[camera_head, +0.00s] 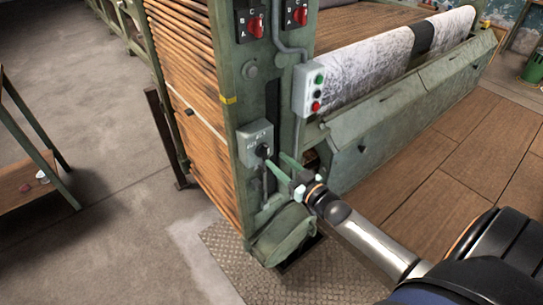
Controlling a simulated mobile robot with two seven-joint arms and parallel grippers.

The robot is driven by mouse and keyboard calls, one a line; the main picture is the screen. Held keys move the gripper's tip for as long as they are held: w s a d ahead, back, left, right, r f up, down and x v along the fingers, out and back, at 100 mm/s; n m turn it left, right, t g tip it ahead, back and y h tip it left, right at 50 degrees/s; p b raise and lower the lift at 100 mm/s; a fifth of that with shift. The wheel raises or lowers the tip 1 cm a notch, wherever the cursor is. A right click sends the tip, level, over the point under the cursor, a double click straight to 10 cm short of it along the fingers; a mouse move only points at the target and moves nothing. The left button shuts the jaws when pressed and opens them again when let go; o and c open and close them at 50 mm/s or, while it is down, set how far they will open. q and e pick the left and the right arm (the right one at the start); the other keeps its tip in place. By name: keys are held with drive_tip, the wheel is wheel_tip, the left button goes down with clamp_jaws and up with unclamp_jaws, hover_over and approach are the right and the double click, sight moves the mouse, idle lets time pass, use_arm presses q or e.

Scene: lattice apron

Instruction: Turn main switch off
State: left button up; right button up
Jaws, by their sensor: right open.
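A small grey switch box (253,137) with a black rotary knob (264,151) is fixed to the green machine post. It has small markings too fine to read, so I cannot tell the knob's exact setting. My right gripper (281,165) comes in from the lower right. Its two pale green fingers are open and point at the box, with the tips just right of and a little below the knob. I see no clear contact between the fingers and the knob. My left gripper is not in view.
Two red rotary switches (256,27) sit higher on the machine. A push-button box (317,91) with green, black and red buttons hangs to the right. A rounded green housing (282,236) lies below my gripper. A side table (36,184) stands at left; floor between is clear.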

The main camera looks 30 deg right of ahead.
sight(268, 153)
drive_tip(key=shift+w+a, duration=0.15)
drive_tip(key=shift+w, duration=1.75)
clamp_jaws()
